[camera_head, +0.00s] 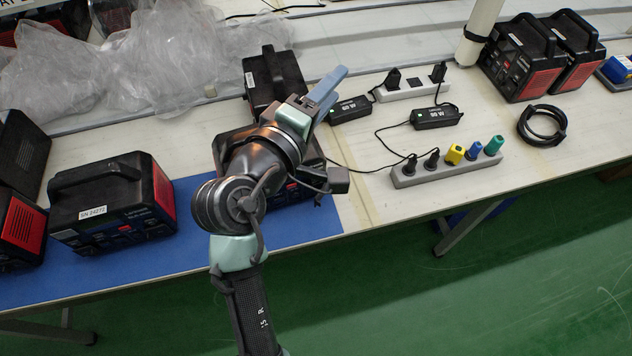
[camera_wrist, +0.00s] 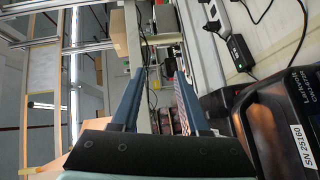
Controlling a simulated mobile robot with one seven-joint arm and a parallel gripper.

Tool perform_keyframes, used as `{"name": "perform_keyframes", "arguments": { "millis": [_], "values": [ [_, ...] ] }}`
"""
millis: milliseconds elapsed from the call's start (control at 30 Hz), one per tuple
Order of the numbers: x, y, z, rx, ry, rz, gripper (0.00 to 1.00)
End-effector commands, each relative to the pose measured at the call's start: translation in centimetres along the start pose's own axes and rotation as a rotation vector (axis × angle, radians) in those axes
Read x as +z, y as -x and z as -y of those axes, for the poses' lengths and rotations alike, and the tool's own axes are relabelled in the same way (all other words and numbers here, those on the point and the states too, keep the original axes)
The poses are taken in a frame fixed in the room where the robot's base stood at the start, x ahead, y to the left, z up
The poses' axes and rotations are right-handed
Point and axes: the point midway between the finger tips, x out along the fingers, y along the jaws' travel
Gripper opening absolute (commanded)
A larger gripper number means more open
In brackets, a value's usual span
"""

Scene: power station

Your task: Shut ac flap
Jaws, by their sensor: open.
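A black and red power station (camera_head: 302,192) stands on the blue mat, mostly hidden behind my arm. In the wrist view a power station (camera_wrist: 275,120) marked SN 25160 fills the right side, close beside my gripper. I cannot make out an AC flap in either view. My gripper (camera_head: 334,84) is above the bench, pointing up and to the right in the head view, with its fingers apart. The wrist view shows nothing between the fingers (camera_wrist: 160,78); they point past the station toward the background.
Another power station (camera_head: 112,204) marked SN 24272 stands left on the blue mat (camera_head: 190,260). One more (camera_head: 275,78) is behind my gripper. Power strips (camera_head: 447,167), adapters (camera_head: 436,118) and loose cables lie right. A white post (camera_head: 480,30) rises at the back. Clear plastic bags (camera_head: 140,65) lie back left.

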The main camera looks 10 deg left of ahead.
Motion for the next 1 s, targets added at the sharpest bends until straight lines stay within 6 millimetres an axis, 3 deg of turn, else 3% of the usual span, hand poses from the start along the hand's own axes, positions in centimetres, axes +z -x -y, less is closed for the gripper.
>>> {"name": "perform_keyframes", "arguments": {
  "millis": [33, 200, 300, 400, 533, 667, 833, 1000],
  "values": [
    [0.1, 1.0, 5.3, -0.028, 0.146, 0.01, 0.45],
    [1.6, 6.3, 17.9, -0.052, 0.794, 0.058, 0.45],
    [2.8, 9.7, 23.0, -0.029, 1.151, 0.08, 0.45],
    [3.7, 12.6, 26.2, 0.012, 1.432, 0.103, 0.45],
    [4.5, 15.0, 28.1, 0.062, 1.655, 0.13, 0.45],
    [4.7, 15.5, 28.3, 0.083, 1.733, 0.146, 0.45],
    [4.7, 13.6, 27.8, 0.083, 1.735, 0.151, 0.45],
    [4.9, 10.0, 27.3, 0.081, 1.732, 0.152, 0.45]
  ]
}}
